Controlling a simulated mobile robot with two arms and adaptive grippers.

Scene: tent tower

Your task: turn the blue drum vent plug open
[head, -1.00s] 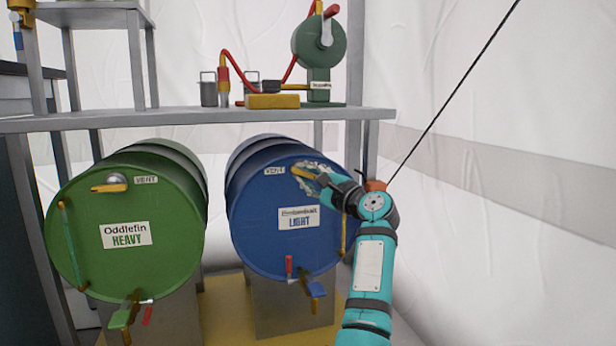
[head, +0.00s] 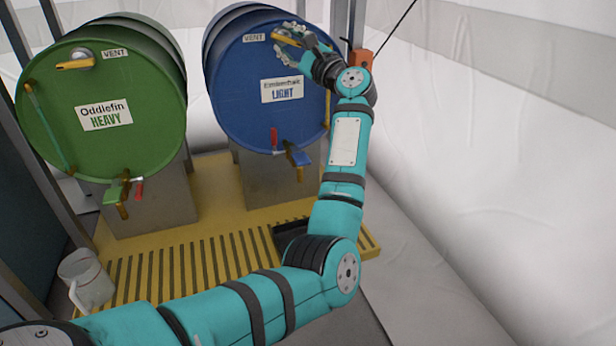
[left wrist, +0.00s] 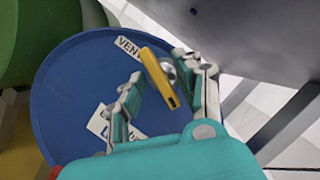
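The blue drum (head: 235,85) lies on its side with its round end facing me. It bears a "LIGHT" label and a small VENT label. Its vent plug (head: 287,40), with a yellow handle, is near the top right of that end. In the left wrist view the yellow handle (left wrist: 160,80) slants down to the right, with a silver round part behind it. My left gripper (head: 303,48) is at the plug. In the left wrist view its fingers (left wrist: 165,84) are spread, one on each side of the handle, with visible gaps. My right gripper is not in view.
A green drum (head: 60,130) labelled "HEAVY" lies to the left, with its own vent handle. A blue tap (head: 297,155) hangs low on the blue drum.

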